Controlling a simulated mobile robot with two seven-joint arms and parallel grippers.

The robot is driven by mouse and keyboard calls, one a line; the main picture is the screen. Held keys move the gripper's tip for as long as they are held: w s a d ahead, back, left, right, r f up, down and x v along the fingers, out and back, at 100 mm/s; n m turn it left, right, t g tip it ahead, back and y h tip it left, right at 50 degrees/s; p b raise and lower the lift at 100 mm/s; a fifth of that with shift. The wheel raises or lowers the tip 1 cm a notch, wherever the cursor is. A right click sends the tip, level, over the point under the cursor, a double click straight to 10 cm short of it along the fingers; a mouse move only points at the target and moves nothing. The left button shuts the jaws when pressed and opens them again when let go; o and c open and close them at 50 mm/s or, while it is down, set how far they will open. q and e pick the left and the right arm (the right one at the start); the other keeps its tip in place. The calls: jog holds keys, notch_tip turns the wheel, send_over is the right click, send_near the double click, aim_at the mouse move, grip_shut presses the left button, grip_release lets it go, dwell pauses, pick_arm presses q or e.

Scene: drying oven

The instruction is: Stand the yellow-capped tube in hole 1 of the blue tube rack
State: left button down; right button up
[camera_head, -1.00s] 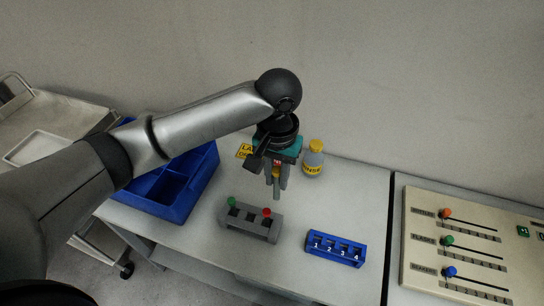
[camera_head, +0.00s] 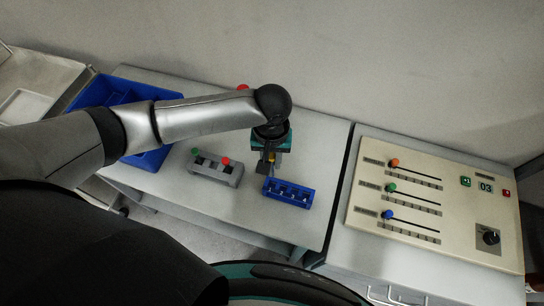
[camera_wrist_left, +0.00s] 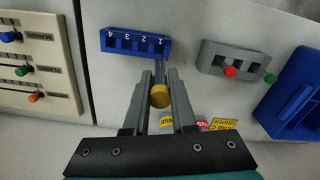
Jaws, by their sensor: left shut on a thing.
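The yellow-capped tube (camera_wrist_left: 160,96) is held between the fingers of my left gripper (camera_wrist_left: 160,104), cap towards the wrist camera. In the head view, my left gripper (camera_head: 268,160) is beside the blue tube rack (camera_head: 298,198), at its left end. The rack also shows in the wrist view (camera_wrist_left: 134,50), with holes numbered 1 to 4. The tube's far end points at the hole 1 end of the rack. I cannot tell whether its tip is above, beside or inside the hole. My right gripper is not in view.
A grey rack (camera_head: 213,174) with a green-capped and a red-capped tube stands left of the blue rack. A blue bin (camera_head: 150,160) lies further left. A control panel (camera_head: 440,250) with sliders is on the right. Bench in front of the blue rack is narrow.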

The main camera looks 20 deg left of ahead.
aim_at(272, 172)
pick_arm(q)
jog(key=shift+d, duration=0.1)
jog(key=shift+f+b, duration=0.5)
jog(key=shift+f, duration=0.45)
jog(key=shift+f+b, duration=0.95)
jog(key=shift+f, duration=1)
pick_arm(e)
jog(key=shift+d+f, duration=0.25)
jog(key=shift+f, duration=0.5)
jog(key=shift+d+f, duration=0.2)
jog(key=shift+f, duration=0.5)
pick_arm(q)
jog(key=shift+r, duration=0.1)
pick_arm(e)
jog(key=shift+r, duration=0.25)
pick_arm(q)
jog(key=shift+p, duration=0.5)
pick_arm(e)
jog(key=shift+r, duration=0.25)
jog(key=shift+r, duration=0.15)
pick_arm(q)
jog(key=shift+p, duration=0.45)
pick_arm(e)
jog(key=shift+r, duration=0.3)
pick_arm(q)
jog(key=shift+p, duration=0.4)
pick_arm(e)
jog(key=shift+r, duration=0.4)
